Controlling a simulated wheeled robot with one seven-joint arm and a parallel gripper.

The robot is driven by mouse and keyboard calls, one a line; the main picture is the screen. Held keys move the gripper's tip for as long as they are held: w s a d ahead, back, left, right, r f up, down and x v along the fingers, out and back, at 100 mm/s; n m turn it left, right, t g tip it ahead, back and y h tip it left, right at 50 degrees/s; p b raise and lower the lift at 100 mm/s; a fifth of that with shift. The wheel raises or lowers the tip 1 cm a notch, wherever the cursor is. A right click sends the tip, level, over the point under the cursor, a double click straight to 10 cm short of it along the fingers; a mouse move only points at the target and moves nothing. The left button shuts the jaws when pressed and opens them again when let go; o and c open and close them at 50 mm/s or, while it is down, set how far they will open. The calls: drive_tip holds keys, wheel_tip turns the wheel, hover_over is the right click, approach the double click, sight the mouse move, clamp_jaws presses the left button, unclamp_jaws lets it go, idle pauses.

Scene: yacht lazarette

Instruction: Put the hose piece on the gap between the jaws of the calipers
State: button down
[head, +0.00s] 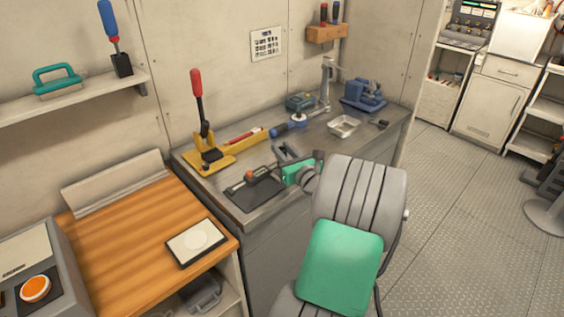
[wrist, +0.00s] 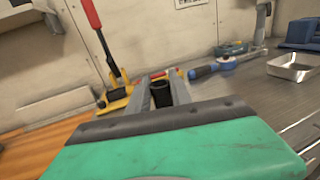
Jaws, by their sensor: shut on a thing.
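My gripper (head: 284,153) is above the workbench, its jaws shut on a short black hose piece (wrist: 161,93). In the wrist view, the hose piece stands roughly upright between the two grey fingers, with its open end showing. In the head view the hose piece is too small to make out clearly. What look like the calipers (head: 236,187) lie on a dark mat (head: 254,199) near the bench's front edge, left of and below my gripper in the picture. A small orange-red part shows there too. The gap between the jaws cannot be made out.
A yellow press with a red-handled lever (head: 197,88) stands behind the mat. A blue-handled tool (head: 290,127), a metal tray (head: 343,126) and a blue vise (head: 364,93) are further right. A wooden counter (head: 140,240) is at left.

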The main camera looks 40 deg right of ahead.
drive_tip(key=shift+w+d+f, duration=0.1)
drive_tip(key=shift+w+f, duration=0.1)
drive_tip(key=shift+f, duration=0.55)
drive_tip(key=shift+w+d+f, duration=0.15)
drive_tip(key=shift+f, duration=0.65)
drive_tip(key=shift+w+d+f, duration=0.1)
drive_tip(key=shift+w+f, duration=0.1)
drive_tip(key=shift+f, duration=0.55)
drive_tip(key=shift+f, duration=0.15)
drive_tip(key=c, duration=1.2)
unclamp_jaws()
drive_tip(key=shift+o, duration=0.2)
drive_tip(key=b+v, duration=0.1)
drive_tip(key=v, duration=1.1)
